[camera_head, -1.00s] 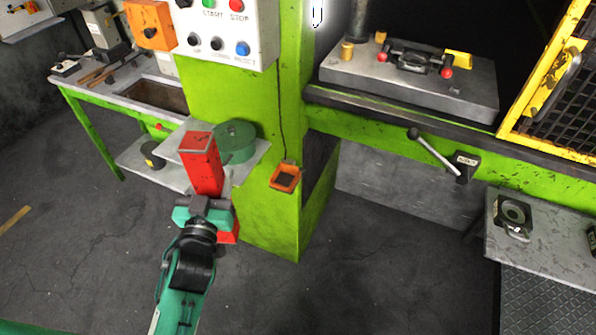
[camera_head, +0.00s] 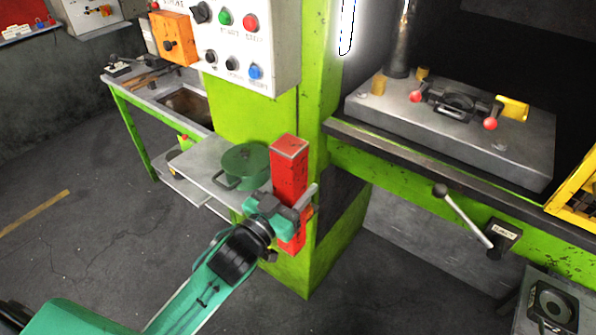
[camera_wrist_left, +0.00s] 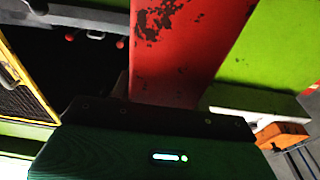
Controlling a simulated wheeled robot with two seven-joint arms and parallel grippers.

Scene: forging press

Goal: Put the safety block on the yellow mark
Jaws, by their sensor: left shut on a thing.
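The safety block is a tall, worn red block (camera_head: 289,170), held upright in front of the green press column. My left gripper (camera_head: 283,207) is shut on its lower middle, and its base shows below the fingers. In the left wrist view the red block (camera_wrist_left: 185,50) fills the top middle. The yellow mark (camera_head: 513,107) shows at the back right of the grey press bed (camera_head: 450,142), to the right of the block and apart from it. It is partly behind a red-knobbed die. My right gripper is not in view.
The dark die with red knobs (camera_head: 455,104) sits on the bed, with brass posts (camera_head: 379,84) at the left. A lever (camera_head: 465,217) sticks out below the bed's front edge. A green pot (camera_head: 245,165) stands on a shelf left of the block. A yellow guard (camera_head: 575,195) is at the right.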

